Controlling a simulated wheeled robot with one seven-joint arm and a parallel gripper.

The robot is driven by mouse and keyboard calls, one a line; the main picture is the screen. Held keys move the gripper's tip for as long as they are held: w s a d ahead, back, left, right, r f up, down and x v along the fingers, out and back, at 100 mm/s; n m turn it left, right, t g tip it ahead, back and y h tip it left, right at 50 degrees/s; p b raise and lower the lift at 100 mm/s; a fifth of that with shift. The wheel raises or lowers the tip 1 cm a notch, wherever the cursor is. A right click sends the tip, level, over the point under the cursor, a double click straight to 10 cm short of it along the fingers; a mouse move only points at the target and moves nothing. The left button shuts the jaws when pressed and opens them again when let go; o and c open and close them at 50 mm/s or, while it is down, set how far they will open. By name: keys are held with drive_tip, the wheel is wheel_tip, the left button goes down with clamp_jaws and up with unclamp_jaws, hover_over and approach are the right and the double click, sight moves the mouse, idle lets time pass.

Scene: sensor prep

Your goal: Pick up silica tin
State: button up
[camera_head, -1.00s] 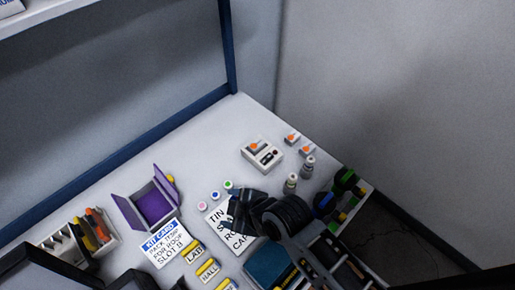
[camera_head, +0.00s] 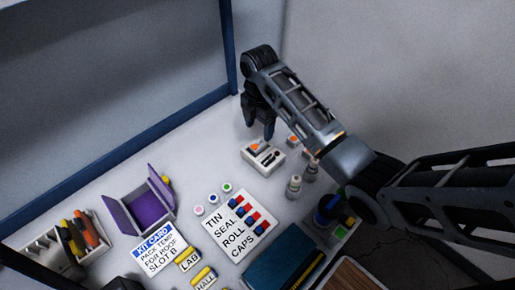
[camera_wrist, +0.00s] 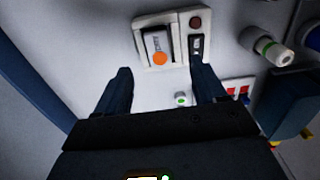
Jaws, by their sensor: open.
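No label naming a silica tin is readable. Small round white tins with coloured lids stand in a diagonal row: pink (camera_head: 198,210), blue (camera_head: 212,197) and green (camera_head: 227,188). The green-lidded one also shows in the wrist view (camera_wrist: 181,99), beyond my gripper body and near the right finger. I cannot tell which of them is the silica tin. My gripper (camera_head: 259,132) is open and empty, above the bench beside a white device (camera_head: 262,157) with an orange dot. In the wrist view, the device (camera_wrist: 188,57) lies ahead of my open fingers (camera_wrist: 162,75).
Two grey-white bottles (camera_head: 293,188) stand right of the device, near small orange-dotted items (camera_head: 292,139). A blue-framed wall (camera_head: 231,50) rises behind.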

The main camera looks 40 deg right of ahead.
sight(259, 144)
wheel_tip(259, 144, down, 7)
drive_tip(key=shift+w+d+f, duration=0.1)
drive_tip(key=shift+f, duration=0.1)
idle(0.3)
drive_tip(key=shift+c, duration=0.3)
drive_tip(key=c, duration=1.1)
drive_tip(key=shift+r, duration=0.1)
